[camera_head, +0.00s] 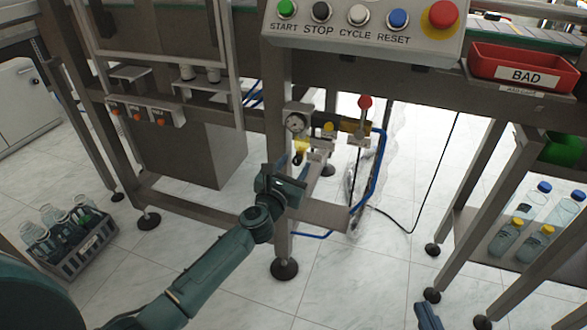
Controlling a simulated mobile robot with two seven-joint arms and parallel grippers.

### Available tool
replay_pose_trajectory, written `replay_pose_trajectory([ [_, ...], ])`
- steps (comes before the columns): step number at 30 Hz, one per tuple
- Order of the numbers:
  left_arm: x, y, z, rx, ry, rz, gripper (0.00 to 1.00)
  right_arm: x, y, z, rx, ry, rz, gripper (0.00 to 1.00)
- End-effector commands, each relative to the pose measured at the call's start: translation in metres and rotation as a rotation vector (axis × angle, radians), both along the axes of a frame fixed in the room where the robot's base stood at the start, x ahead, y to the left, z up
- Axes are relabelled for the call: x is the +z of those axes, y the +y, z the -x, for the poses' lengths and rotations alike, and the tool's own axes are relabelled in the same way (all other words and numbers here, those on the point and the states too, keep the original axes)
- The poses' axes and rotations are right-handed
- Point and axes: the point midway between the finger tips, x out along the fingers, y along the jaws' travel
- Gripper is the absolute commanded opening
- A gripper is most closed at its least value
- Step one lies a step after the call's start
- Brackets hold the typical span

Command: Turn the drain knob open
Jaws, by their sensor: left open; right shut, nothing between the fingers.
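The air unit on the frame has a round gauge (297,122), a small yellow knob (328,128) to its right and a yellow part (301,146) below the gauge. I cannot tell for sure which of these is the drain knob; the yellow part hangs lowest. My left gripper (291,165) reaches up from below, its fingers open just below and left of the yellow part; contact is unclear and the fingertips are small and partly hidden. My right gripper (428,316) is at the bottom edge, low and away from the unit, shut and empty.
A red-topped lever (364,102) and a blue hose (378,170) are right of the unit. The button panel (365,30) overhangs above. A red BAD bin (525,66) is at right, a bottle crate (75,245) on the floor at left. Steel legs stand close around.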

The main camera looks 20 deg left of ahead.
Motion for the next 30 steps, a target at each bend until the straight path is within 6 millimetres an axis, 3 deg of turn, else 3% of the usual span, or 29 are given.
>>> replay_pose_trajectory([
  [9, 0.0003, -0.0005, -0.0026, 0.000, 0.000, 0.000, 0.44, 0.0002, 0.0004, 0.0000, 0.001, -0.006, 0.000, 0.00],
  [25, 0.0002, -0.0005, -0.0023, 0.000, 0.000, 0.000, 0.01, -0.0002, 0.0005, 0.0001, 0.002, -0.004, 0.000, 0.00],
  [30, 0.0005, -0.0006, -0.0023, -0.001, 0.000, -0.006, 0.00, 0.0005, 0.0004, 0.0001, 0.002, -0.003, 0.000, 0.00],
])
